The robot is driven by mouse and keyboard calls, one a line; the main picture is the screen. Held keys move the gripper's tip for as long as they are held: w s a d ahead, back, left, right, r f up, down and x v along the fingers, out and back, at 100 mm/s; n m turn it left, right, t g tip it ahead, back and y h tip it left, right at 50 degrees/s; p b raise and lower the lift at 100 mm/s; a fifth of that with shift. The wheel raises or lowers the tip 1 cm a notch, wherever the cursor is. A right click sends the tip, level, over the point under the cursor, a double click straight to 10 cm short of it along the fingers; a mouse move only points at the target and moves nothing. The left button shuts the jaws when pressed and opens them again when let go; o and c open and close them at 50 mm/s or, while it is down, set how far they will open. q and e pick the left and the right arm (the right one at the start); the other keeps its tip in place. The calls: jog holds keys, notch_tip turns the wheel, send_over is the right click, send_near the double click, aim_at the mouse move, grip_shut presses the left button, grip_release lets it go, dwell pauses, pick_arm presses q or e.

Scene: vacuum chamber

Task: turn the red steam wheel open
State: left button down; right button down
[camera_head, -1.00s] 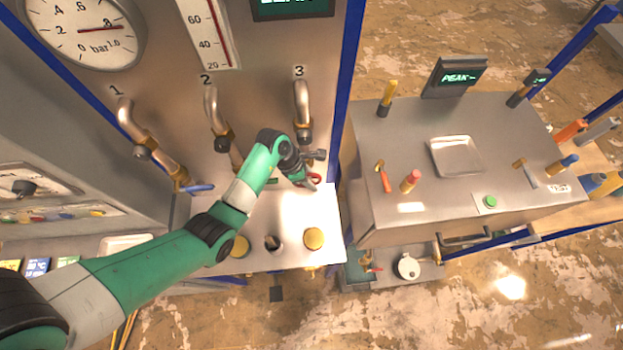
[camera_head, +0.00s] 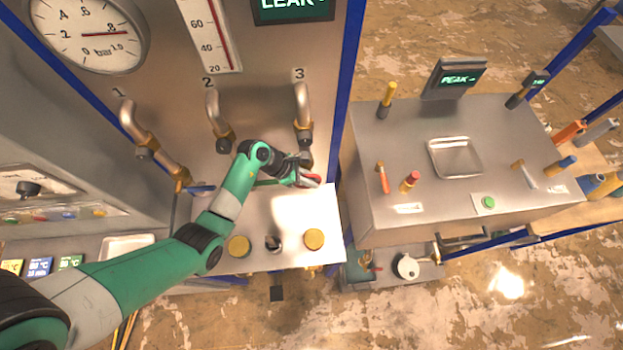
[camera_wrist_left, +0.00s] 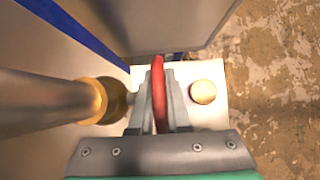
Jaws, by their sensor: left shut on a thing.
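My left gripper (camera_head: 308,179) is at the lower end of the pipe numbered 3 (camera_head: 303,105) on the metal panel. It is shut on the red wheel (camera_head: 314,179), of which only a small part shows past the fingers. In the left wrist view the red wheel (camera_wrist_left: 158,92) stands edge-on between the two grey fingers (camera_wrist_left: 157,110). A dark fitting with a brass collar (camera_wrist_left: 92,100) lies just left of the fingers. Most of the wheel and its stem are hidden by the gripper. My right gripper is not in view.
Pipes 1 (camera_head: 135,125) and 2 (camera_head: 214,110) stand to the left; a blue handle (camera_head: 200,190) is below pipe 1. A pale shelf (camera_head: 290,258) with yellow caps (camera_head: 314,239) lies below. A metal bench (camera_head: 420,130) with tools stands to the right. A gauge (camera_head: 85,30) is above.

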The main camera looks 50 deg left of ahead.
pick_arm(q)
jog(key=c, duration=0.9)
grip_release()
jog(key=p+v, duration=0.1)
jog(key=v, duration=1)
jog(key=shift+s+a+r, duration=0.1)
jog(key=shift+r, duration=0.2)
